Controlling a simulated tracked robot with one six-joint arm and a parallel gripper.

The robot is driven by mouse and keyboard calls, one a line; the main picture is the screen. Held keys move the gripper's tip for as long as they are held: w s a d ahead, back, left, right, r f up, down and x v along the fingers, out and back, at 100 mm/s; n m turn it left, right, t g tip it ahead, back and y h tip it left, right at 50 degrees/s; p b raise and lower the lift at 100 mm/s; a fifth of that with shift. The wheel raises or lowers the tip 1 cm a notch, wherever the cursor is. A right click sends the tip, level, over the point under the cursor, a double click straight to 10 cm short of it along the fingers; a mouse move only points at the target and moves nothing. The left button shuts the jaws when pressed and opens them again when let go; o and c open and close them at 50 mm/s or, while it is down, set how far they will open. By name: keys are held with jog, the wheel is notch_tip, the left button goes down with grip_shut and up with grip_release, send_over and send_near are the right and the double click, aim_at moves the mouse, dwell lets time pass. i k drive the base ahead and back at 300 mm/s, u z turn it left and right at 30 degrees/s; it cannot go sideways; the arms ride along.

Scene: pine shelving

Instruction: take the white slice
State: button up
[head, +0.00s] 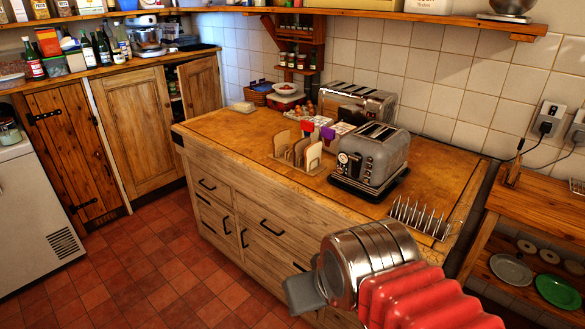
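Several bread slices stand upright in a low wooden holder (283,160) on the wooden counter, left of the front toaster. The palest, the white slice (314,156), is at the right end of the row, nearest the toaster. Beside it are a browner slice (300,152) and a tan slice (281,143). My gripper (302,294) is at the bottom of the view, in front of the counter and well apart from the slices. Only a grey part of it shows beyond the silver wrist, so its opening is hidden.
A grey toaster (372,160) stands just right of the slices, with a second toaster (345,103) behind. A wire rack (416,217) is near the counter's right front. A butter-like block (242,107) lies far left. The counter's left part (215,123) is clear.

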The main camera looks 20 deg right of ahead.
aim_at(313, 151)
jog(key=u, duration=0.25)
jog(key=k, duration=0.65)
jog(key=u, duration=0.55)
jog(key=i, duration=2.25)
jog(key=z, duration=1.05)
jog(key=i, duration=0.95)
jog(key=z, duration=0.6)
